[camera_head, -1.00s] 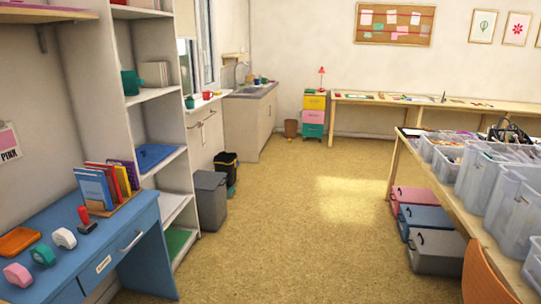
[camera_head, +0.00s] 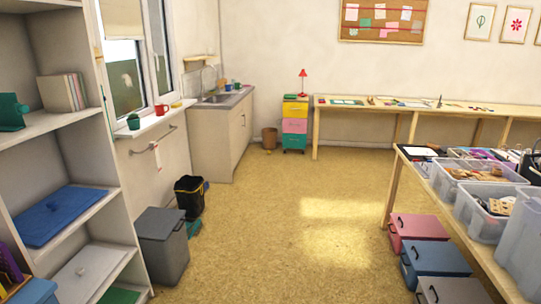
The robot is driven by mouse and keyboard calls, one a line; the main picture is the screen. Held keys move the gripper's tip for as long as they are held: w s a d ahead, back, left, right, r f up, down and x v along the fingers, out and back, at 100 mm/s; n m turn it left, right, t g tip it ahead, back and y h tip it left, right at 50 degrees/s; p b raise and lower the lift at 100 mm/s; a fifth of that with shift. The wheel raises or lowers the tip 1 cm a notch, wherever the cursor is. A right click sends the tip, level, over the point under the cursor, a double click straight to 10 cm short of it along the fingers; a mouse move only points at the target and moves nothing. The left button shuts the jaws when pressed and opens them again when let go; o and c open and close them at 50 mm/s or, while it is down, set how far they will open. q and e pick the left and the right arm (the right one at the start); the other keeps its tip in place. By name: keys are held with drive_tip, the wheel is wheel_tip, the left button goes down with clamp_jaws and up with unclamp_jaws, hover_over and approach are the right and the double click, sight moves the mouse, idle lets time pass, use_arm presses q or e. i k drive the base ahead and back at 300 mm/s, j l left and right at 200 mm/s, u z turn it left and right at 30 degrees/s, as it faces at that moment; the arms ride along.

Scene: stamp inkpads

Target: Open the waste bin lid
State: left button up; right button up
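A grey bin (camera_head: 165,252) with a flat grey lid (camera_head: 160,223) stands on the floor at the lower left, just right of the open shelf unit. Its lid is shut. A smaller black bin (camera_head: 190,201) stands just behind it and to the right, by the wall. A brown wastebasket (camera_head: 269,139) stands on the floor at the back, beside a colored drawer unit. Neither of my grippers is in view.
The white shelf unit (camera_head: 66,136) fills the left side. A long table (camera_head: 457,219) with clear plastic boxes stands on the right, with pink, blue and grey boxes on the floor under it. The floor (camera_head: 280,235) between is clear.

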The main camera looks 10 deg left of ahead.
sight(157, 224)
drive_tip(key=i+u, duration=0.2)
drive_tip(key=i, duration=0.4)
drive_tip(key=i+u, duration=0.2)
drive_tip(key=i, duration=0.4)
drive_tip(key=i+l+u, duration=0.15)
drive_tip(key=i, duration=0.4)
